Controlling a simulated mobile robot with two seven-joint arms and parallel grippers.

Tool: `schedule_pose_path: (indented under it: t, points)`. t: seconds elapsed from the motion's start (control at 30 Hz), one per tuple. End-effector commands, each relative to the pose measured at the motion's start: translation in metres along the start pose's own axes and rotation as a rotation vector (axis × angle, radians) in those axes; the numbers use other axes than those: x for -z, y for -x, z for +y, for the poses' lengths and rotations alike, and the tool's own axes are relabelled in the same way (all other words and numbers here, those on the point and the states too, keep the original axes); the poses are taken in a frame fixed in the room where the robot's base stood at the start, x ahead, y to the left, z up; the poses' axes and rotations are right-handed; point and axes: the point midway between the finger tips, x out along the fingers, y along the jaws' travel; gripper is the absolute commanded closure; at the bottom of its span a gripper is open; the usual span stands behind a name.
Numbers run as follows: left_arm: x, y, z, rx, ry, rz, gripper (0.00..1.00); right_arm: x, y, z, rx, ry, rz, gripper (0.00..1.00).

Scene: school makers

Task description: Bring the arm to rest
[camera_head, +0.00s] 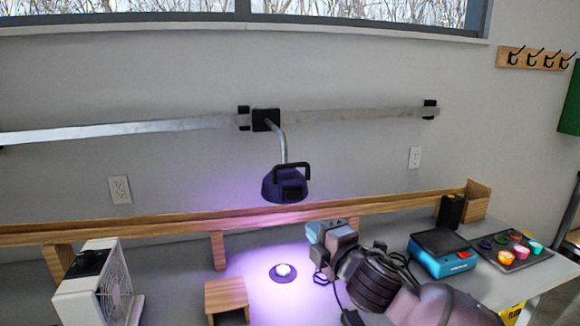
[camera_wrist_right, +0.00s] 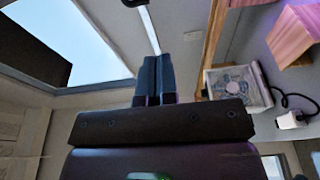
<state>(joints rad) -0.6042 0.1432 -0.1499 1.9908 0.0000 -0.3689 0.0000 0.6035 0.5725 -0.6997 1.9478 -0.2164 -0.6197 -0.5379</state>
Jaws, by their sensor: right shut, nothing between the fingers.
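My right arm comes in from the lower right in the head view. Its gripper (camera_head: 316,232) is raised over the bench, to the right of the purple-lit patch and below the hanging lamp. In the right wrist view the two dark fingers (camera_wrist_right: 157,78) are together, with nothing between them. The gripper touches no object that I can see. My left gripper is not in view.
A purple lamp (camera_head: 286,184) hangs from a wall rail over a small white disc (camera_head: 283,271). A wooden stand (camera_head: 227,297) and white fan (camera_head: 97,287) are left. A blue scale (camera_head: 441,255) and tray of coloured cups (camera_head: 512,262) are right.

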Motion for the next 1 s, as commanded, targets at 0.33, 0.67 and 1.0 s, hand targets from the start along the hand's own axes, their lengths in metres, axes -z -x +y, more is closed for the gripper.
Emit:
schedule_pose_path:
  t: [0.33, 0.67, 1.0]
  points:
    - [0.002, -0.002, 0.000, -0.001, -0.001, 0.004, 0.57, -0.033, 0.061, -0.085, 0.012, -0.814, -0.074, 1.00]
    - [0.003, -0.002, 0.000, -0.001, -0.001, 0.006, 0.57, -0.074, 0.151, -0.181, -0.016, -1.253, -0.295, 1.00]
    - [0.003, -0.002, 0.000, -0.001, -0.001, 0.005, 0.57, -0.090, 0.286, -0.286, 0.002, -1.437, -0.637, 1.00]
